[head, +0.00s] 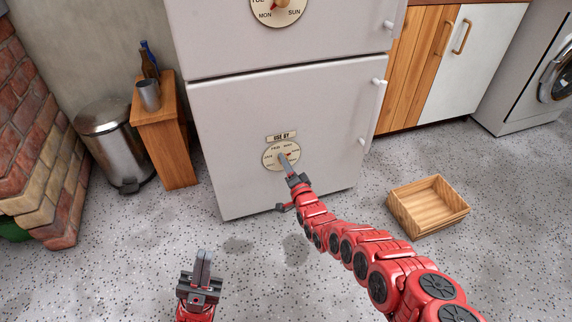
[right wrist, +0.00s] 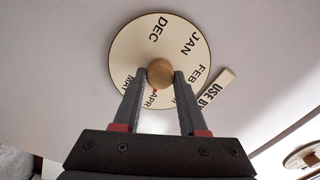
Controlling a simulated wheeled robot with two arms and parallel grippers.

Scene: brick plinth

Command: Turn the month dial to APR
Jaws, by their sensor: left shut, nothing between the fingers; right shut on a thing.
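The month dial (head: 270,161) is a round cream disc low on the front of the white fridge, under a USE BY label (head: 281,136). My right gripper (head: 285,160) is shut on its round wooden knob. In the right wrist view the knob (right wrist: 160,73) sits between the fingertips of the gripper (right wrist: 161,76), at the centre of the dial (right wrist: 133,48). DEC, JAN and FEB are readable there. A small red mark shows below the knob, beside APR. The fingers hide part of the lettering. My left gripper (head: 203,262) is shut and empty, above the floor.
A weekday dial (head: 265,12) is on the upper fridge door. A wooden stand (head: 166,140) and a metal bin (head: 103,147) are left of the fridge. A wooden crate (head: 429,205) lies on the floor at right. Floor in front is mostly clear.

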